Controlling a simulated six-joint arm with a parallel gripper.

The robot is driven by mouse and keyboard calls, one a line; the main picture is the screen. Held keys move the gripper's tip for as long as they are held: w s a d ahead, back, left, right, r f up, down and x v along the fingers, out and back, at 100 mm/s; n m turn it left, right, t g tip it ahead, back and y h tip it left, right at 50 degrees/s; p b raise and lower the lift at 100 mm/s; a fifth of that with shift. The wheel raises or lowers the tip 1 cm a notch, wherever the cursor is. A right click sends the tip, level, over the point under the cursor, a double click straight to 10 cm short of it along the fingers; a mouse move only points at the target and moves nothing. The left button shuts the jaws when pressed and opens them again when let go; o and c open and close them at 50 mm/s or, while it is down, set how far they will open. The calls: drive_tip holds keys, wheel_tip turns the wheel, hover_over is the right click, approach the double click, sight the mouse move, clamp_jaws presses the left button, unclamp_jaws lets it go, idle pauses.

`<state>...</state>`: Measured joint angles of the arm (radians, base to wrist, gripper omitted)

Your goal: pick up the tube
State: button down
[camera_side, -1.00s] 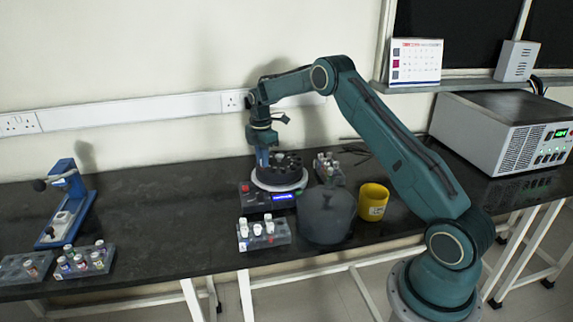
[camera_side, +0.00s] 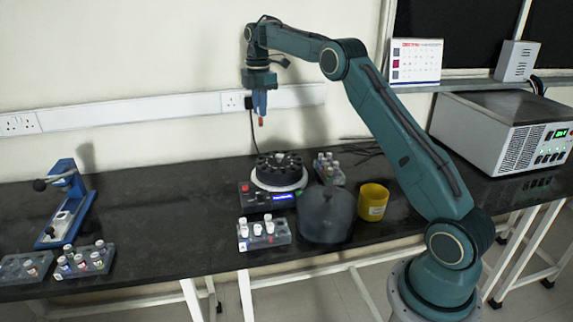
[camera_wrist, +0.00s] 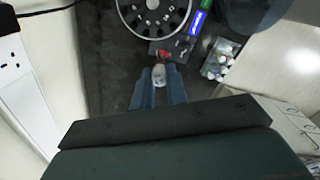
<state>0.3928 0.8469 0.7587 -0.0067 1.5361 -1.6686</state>
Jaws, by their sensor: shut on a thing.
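My gripper (camera_side: 260,106) is raised well above the bench and points down. It is shut on a small tube (camera_side: 261,121) with a reddish lower part, which hangs below the fingertips. In the wrist view the tube's pale top (camera_wrist: 159,74) shows between the two blue fingers (camera_wrist: 159,88). Below the gripper, a round dark rotor (camera_side: 279,167) sits on a device with a blue display (camera_side: 283,197). In the wrist view the rotor (camera_wrist: 154,14) has a ring of slots and is partly cut off at the top.
A dark translucent lid (camera_side: 326,214) and a yellow cup (camera_side: 373,201) stand right of the device. A rack with white-capped tubes (camera_side: 264,233) is in front, another rack (camera_side: 329,168) behind. A blue press (camera_side: 64,202) and more racks (camera_side: 84,260) stand left. The bench between is clear.

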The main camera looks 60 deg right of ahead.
drive_tip(key=shift+r, duration=0.7)
drive_tip(key=shift+f, duration=0.1)
drive_tip(key=s+a+f, duration=1.6)
drive_tip(key=s+f, duration=0.1)
drive_tip(key=s, duration=0.1)
drive_tip(key=shift+a, duration=0.2)
idle(0.5)
drive_tip(key=shift+f, duration=0.2)
drive_tip(key=shift+f, duration=1.75)
